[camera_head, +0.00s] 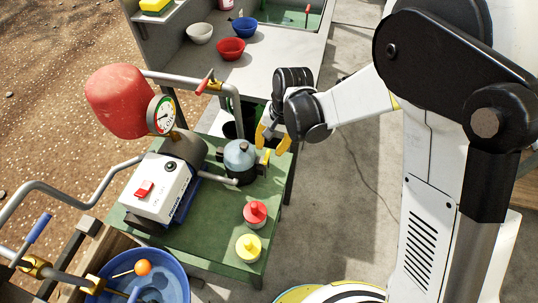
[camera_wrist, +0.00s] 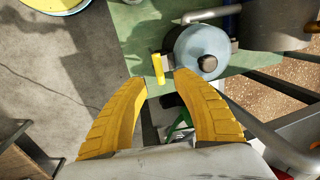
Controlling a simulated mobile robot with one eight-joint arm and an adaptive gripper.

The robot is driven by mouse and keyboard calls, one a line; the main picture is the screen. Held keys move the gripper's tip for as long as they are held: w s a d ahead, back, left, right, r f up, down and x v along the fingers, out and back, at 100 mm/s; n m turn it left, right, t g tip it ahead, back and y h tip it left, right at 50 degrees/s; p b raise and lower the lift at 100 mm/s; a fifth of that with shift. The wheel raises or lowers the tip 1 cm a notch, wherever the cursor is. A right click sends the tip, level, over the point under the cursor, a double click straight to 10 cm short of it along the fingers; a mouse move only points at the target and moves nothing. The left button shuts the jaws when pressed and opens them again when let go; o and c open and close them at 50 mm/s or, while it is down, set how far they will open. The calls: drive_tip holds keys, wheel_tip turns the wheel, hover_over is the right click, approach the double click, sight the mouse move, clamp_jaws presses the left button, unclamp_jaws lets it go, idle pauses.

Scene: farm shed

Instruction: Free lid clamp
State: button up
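A small vessel with a blue-grey domed lid (camera_head: 240,157) stands upright on the green bench (camera_head: 205,243). A yellow clamp handle (camera_head: 266,157) sticks up at the right side of the lid. In the wrist view, the lid (camera_wrist: 200,48) has a dark knob on top, and the yellow clamp handle (camera_wrist: 158,68) stands at its left edge. My gripper (camera_head: 271,138) hangs just behind and above the handle. In the wrist view, my gripper (camera_wrist: 160,80) is open and empty, with the handle showing ahead between its yellow fingertips. I cannot tell whether they touch.
A white pump box (camera_head: 160,187) with a red switch and a gauge (camera_head: 160,115) stand left of the vessel. A red-topped pot (camera_head: 255,214) and a yellow-topped pot (camera_head: 249,247) stand in front. A bent pipe (camera_head: 232,95) rises behind. Concrete floor is clear to the right.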

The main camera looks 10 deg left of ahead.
sight(268, 154)
drive_tip(key=f, duration=0.1)
drive_tip(key=f+b, duration=0.1)
drive_tip(key=f, duration=0.1)
drive_tip(key=a+f, duration=0.1)
drive_tip(key=f, duration=0.1)
drive_tip(key=shift+f+b, duration=0.1)
drive_tip(key=shift+b, duration=0.2)
drive_tip(key=shift+w, duration=0.1)
clamp_jaws()
